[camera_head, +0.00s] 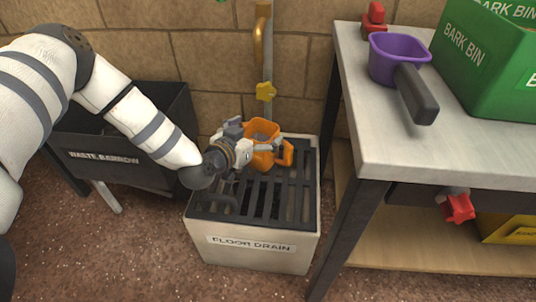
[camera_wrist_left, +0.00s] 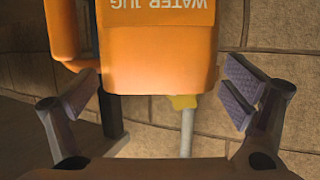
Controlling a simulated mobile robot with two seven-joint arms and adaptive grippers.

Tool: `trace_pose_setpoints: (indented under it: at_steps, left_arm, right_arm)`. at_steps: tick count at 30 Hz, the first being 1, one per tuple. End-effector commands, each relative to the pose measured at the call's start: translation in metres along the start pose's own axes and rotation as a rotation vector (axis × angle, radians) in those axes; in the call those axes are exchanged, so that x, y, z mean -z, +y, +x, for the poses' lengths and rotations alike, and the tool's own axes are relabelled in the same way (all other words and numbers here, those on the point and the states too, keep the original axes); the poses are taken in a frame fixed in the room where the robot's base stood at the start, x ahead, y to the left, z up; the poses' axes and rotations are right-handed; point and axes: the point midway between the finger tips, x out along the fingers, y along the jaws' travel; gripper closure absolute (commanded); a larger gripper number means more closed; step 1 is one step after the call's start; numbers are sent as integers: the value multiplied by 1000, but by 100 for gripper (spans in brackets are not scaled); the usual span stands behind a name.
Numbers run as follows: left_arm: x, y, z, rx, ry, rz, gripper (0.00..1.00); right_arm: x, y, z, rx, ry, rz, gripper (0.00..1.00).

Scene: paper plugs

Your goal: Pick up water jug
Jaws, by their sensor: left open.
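The orange water jug (camera_head: 263,160) stands on the dark grate of the floor drain (camera_head: 265,255), with its handle to the right. In the left wrist view the jug (camera_wrist_left: 158,50) fills the upper middle, its "WATER JUG" label upside down. My left gripper (camera_head: 257,142) is right at the jug, reaching in from the left. Its fingers are spread wide, one on each side of the jug in the wrist view, with gaps visible beside it. I cannot tell whether either finger touches it. My right gripper is not in view.
A pipe with a yellow tap handle (camera_head: 266,91) rises behind the drain against the brick wall. A dark waste barrow (camera_head: 105,158) stands left. A table (camera_head: 460,145) on the right holds a purple scoop (camera_head: 393,60) and a green bark bin (camera_head: 490,65).

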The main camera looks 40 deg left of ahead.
Motion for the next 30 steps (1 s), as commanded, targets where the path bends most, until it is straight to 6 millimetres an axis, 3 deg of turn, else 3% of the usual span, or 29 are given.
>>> trace_pose_setpoints:
  at_steps: [3, 10, 19, 26, 30]
  left_arm:
    - [-2, 1, 14, -1, -1, 1, 6]
    - [1, 1, 15, -2, 0, 0, 8]
    - [0, 1, 14, -2, -1, 0, 75]
    - [2, 1, 14, -2, 0, 0, 75]
    - [18, 2, 9, -3, 4, 0, 75]
  right_arm:
    - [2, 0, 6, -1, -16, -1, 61]
    - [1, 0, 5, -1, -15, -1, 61]
    - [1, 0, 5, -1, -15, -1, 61]
    - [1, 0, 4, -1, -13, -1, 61]
    - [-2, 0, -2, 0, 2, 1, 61]
